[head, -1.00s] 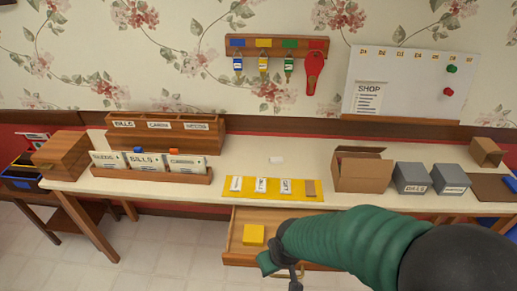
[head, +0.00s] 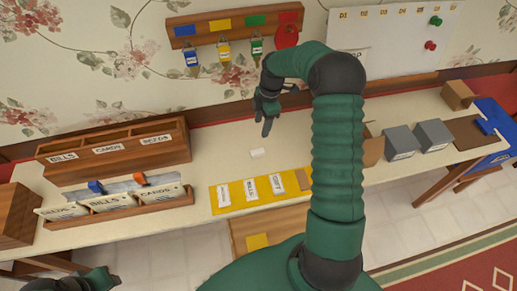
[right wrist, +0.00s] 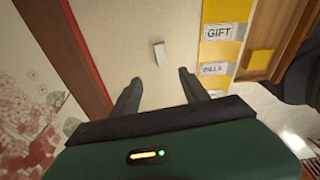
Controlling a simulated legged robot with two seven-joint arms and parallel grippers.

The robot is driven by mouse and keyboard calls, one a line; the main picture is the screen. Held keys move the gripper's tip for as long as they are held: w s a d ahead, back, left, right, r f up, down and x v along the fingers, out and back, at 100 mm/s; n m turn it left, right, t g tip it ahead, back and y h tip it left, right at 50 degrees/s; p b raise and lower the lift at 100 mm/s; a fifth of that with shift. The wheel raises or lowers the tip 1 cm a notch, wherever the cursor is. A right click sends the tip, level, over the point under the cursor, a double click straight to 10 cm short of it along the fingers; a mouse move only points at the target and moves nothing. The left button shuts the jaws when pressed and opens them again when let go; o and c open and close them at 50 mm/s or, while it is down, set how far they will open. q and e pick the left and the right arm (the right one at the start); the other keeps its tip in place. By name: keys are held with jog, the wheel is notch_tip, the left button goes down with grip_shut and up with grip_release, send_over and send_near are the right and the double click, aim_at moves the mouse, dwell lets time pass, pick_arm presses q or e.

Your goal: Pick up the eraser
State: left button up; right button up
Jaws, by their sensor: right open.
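The eraser (head: 257,152), a small white block, lies on the cream desk top behind the yellow labelled strip. It also shows in the right wrist view (right wrist: 160,53), just beyond the fingertips and roughly centred between them. My right gripper (head: 266,122) is open and empty, above the desk on the wall side of the eraser. Its two dark fingers are spread apart in the right wrist view (right wrist: 158,78). My left gripper (head: 98,283) is partly seen at the bottom left edge, and its jaws are unclear.
The yellow strip (head: 237,197) lies near the desk's front edge, above an open drawer (head: 240,234) holding a yellow block. Wooden card trays (head: 117,151) stand to the left. Grey boxes (head: 401,141) stand to the right. A key rack (head: 237,21) hangs above.

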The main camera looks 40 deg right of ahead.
send_over(257, 151)
jog(key=f, duration=0.8)
jog(key=shift+w+d+f+p, duration=0.1)
jog(key=shift+w+f+p, duration=0.15)
jog(key=shift+w+p, duration=0.15)
jog(key=f, duration=0.2)
jog(key=f+p, duration=0.1)
jog(key=f, duration=0.1)
jog(key=s+f, duration=0.1)
jog(key=shift+d+f, duration=0.2)
jog(key=shift+f, duration=0.4)
pick_arm(q)
jog(key=shift+w+a+r, duration=0.15)
jog(key=shift+w+r, duration=0.05)
jog(key=shift+r, duration=0.3)
jog(key=shift+w+a+r, duration=0.1)
jog(key=shift+w+r, duration=0.05)
jog(key=shift+r, duration=0.3)
pick_arm(e)
jog(key=shift+w+a, duration=0.1)
jog(key=shift+a+r, duration=0.1)
jog(key=c, duration=0.5)
pick_arm(q)
jog(key=shift+s+a, duration=0.1)
pick_arm(e)
grip_shut()
